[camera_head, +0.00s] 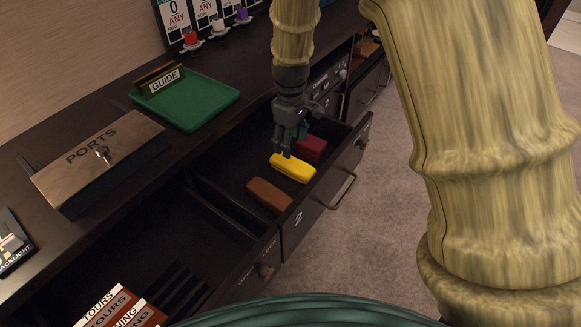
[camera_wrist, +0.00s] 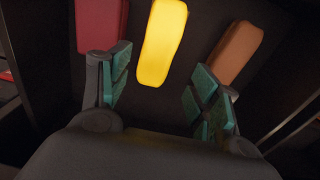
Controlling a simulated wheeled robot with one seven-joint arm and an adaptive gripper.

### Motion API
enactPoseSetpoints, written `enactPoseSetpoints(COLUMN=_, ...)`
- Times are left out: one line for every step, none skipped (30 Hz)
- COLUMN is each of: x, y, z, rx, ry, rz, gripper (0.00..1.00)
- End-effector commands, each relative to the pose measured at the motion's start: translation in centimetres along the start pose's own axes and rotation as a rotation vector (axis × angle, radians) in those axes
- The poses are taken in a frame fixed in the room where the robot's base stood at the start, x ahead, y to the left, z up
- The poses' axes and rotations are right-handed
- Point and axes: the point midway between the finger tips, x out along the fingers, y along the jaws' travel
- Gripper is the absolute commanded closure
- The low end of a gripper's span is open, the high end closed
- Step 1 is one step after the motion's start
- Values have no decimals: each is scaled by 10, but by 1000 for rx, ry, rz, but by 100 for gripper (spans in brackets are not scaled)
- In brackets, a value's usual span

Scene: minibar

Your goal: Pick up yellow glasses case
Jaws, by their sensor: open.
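The yellow glasses case (camera_head: 293,168) lies in an open drawer, between a dark red case (camera_head: 312,149) and a brown case (camera_head: 269,195). My gripper (camera_head: 287,150) hangs over the drawer, pointing down, just behind the yellow case in the head view. In the wrist view my open gripper (camera_wrist: 160,95) has its teal-padded fingers apart with nothing held. The yellow case (camera_wrist: 163,42) shows ahead, roughly between and beyond the fingertips. The red case (camera_wrist: 98,25) is at the left and the brown case (camera_wrist: 235,52) at the right. Whether a fingertip touches the yellow case is unclear.
The drawer front (camera_head: 325,195) and its handle (camera_head: 345,190) stick out over the carpet. A green tray (camera_head: 186,101) with a GUIDE sign (camera_head: 163,82) and a PORTS box (camera_head: 99,160) stand on the dark counter. Another open drawer (camera_head: 175,250) lies at the lower left.

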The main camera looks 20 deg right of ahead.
Motion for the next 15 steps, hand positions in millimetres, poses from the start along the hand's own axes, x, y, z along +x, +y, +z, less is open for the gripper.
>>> enactPoseSetpoints(x=5, y=0, z=1, rx=1, ry=-1, rz=-1, gripper=38)
enactPoseSetpoints(x=8, y=0, z=1, rx=1, ry=-1, rz=-1, gripper=38)
enactPoseSetpoints(x=13, y=0, z=1, rx=1, ry=-2, rz=-1, gripper=38)
enactPoseSetpoints(x=17, y=0, z=1, rx=1, ry=-2, rz=-1, gripper=38)
enactPoseSetpoints(x=22, y=0, z=1, rx=0, ry=-2, rz=-1, gripper=38)
enactPoseSetpoints(x=28, y=0, z=1, rx=1, ry=-2, rz=-1, gripper=38)
enactPoseSetpoints(x=32, y=0, z=1, rx=1, ry=-2, rz=-1, gripper=38)
enactPoseSetpoints(x=36, y=0, z=0, rx=1, ry=-2, rz=-1, gripper=38)
enactPoseSetpoints(x=42, y=0, z=0, rx=0, ry=-2, rz=-1, gripper=38)
enactPoseSetpoints(x=45, y=0, z=0, rx=-1, ry=-2, rz=-1, gripper=38)
enactPoseSetpoints(x=47, y=0, z=0, rx=-1, ry=-1, rz=0, gripper=38)
enactPoseSetpoints(x=50, y=0, z=0, rx=-1, ry=-1, rz=0, gripper=38)
enactPoseSetpoints(x=51, y=0, z=0, rx=-1, ry=0, rz=1, gripper=38)
enactPoseSetpoints(x=52, y=0, z=-1, rx=-1, ry=0, rz=1, gripper=38)
enactPoseSetpoints(x=54, y=0, z=-1, rx=-1, ry=0, rz=1, gripper=38)
